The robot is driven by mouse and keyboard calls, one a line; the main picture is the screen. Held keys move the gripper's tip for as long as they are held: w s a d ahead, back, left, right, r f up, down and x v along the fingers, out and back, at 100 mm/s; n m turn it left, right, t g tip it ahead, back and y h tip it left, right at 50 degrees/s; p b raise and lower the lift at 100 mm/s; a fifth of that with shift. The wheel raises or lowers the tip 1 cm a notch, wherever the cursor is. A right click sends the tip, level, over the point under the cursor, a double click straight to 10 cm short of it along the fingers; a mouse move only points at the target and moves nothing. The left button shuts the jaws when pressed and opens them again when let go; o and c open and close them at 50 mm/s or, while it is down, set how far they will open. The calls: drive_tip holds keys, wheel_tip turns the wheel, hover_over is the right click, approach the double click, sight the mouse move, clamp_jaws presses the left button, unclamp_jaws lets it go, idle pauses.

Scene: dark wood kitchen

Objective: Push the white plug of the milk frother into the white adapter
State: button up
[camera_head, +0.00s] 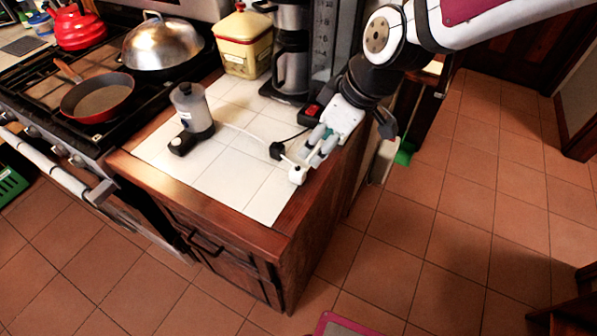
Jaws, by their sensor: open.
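The milk frother (196,110) stands upright on its dark base at the left of the tiled counter. A thin white cord (237,131) runs from it to the right, toward my gripper. My gripper (315,147) is low over the right edge of the counter, with its fingers apart. The white adapter (298,175) lies at the counter's right edge, just below the fingers in the picture. The white plug cannot be made out; it is small or hidden by the fingers. Whether plug and adapter touch cannot be told.
A black plug (277,151) on a dark cord lies beside the adapter. A coffee machine (291,68) and a yellow canister (243,43) stand behind. The stove with a red pan (98,100) is at left. The tiled counter (235,178) is clear in front.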

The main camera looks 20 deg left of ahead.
drive_tip(key=b, duration=0.1)
hover_over(298, 169)
drive_tip(key=d, duration=0.2)
drive_tip(key=f, duration=0.4)
drive_tip(key=s+f, duration=0.1)
drive_tip(key=f, duration=0.1)
drive_tip(key=shift+d+f, duration=0.2)
drive_tip(key=shift+f, duration=0.1)
drive_tip(key=shift+w+a+f, duration=0.1)
drive_tip(key=shift+a+f, duration=0.1)
drive_tip(key=shift+f, duration=0.35)
drive_tip(key=shift+w+x, duration=0.15)
drive_tip(key=shift+x, duration=1.15)
drive_tip(key=shift+w+x, duration=0.15)
drive_tip(key=shift+x, duration=1.15)
drive_tip(key=shift+c, duration=0.5)
clamp_jaws()
